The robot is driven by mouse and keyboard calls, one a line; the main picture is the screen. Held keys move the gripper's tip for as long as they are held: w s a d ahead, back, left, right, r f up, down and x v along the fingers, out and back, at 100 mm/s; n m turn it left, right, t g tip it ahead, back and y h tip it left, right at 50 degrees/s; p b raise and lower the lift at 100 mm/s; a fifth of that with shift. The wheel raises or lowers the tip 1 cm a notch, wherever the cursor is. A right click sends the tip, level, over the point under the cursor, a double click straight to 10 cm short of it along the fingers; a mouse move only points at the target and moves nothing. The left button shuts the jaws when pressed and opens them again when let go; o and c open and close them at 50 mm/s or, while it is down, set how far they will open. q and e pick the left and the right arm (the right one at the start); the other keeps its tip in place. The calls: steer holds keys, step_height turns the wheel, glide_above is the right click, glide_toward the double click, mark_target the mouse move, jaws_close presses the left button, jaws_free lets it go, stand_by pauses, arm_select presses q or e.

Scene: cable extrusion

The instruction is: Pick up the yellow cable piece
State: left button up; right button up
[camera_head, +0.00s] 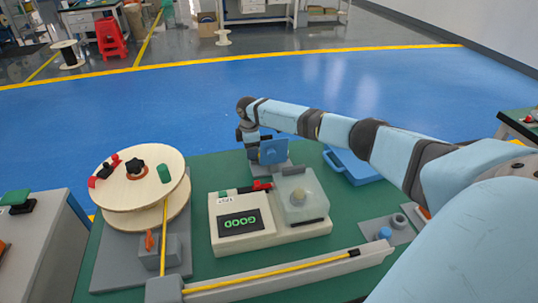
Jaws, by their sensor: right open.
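A yellow cable (270,272) lies along a pale grey channel at the front of the green table, reaching toward a small black part at the channel's right end. Another yellow stretch (165,240) runs down from the wooden spool to the grey block at the channel's left end. Whether the two are one length I cannot tell. My right gripper (252,149) is open at the back of the table, beyond the tester and well apart from the cable. Its fingertips are small and partly unclear beside a blue block. My left gripper is out of view.
A white tester (240,240) reading GOOD and a clear-covered box (302,200) stand between my right gripper and the channel. A wooden spool (118,182) stands left. A blue case (352,168) and a grey fixture (392,231) are on the right.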

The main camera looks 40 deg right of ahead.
step_height(320, 180, down, 2)
steer(key=shift+f, duration=0.15)
steer(key=c, duration=1)
